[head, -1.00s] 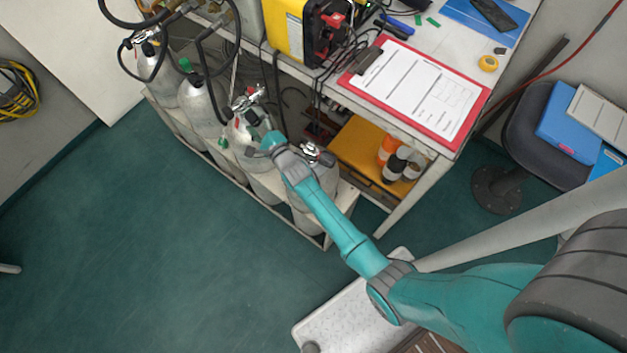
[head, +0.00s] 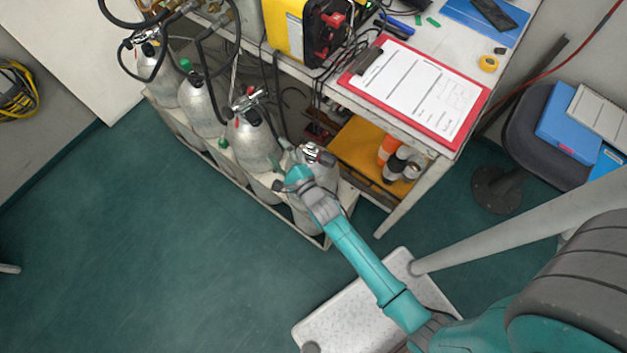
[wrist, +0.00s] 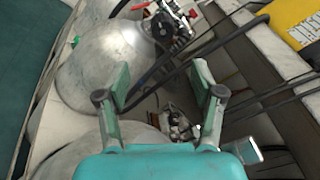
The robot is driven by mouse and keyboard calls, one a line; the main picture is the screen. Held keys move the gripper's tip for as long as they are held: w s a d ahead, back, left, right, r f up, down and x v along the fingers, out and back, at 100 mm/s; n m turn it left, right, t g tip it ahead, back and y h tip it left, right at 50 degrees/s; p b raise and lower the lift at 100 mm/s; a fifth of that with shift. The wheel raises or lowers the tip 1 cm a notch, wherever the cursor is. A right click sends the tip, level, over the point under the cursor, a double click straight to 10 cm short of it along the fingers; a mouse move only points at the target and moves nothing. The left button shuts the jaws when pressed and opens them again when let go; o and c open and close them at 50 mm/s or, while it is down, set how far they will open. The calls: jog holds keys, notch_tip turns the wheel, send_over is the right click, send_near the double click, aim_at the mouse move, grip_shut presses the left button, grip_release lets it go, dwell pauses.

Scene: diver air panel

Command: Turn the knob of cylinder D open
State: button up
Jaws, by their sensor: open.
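Silver gas cylinders stand in a rack in the head view; I cannot read any letters on them. The rightmost cylinder (head: 318,216) is partly hidden by my arm, and its chrome valve (head: 314,153) shows just above my wrist. That valve also shows low in the wrist view (wrist: 180,122), beyond the gripper body. The neighbouring cylinder (head: 252,142) to the left has its own valve (head: 248,102), seen at the top of the wrist view (wrist: 172,22). My gripper (wrist: 161,76) is open and empty, its fingers spread above the gap between these two cylinders.
Black hoses (wrist: 210,45) cross close to the fingers. A white bench with a red clipboard (head: 415,90) and a yellow unit (head: 290,30) borders the rack. Bottles (head: 395,165) stand on the shelf below.

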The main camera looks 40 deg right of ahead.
jog(key=s+r+n+g, duration=0.1)
jog(key=s+n, duration=0.8)
jog(key=s, duration=0.8)
jog(key=shift+s+r, duration=0.15)
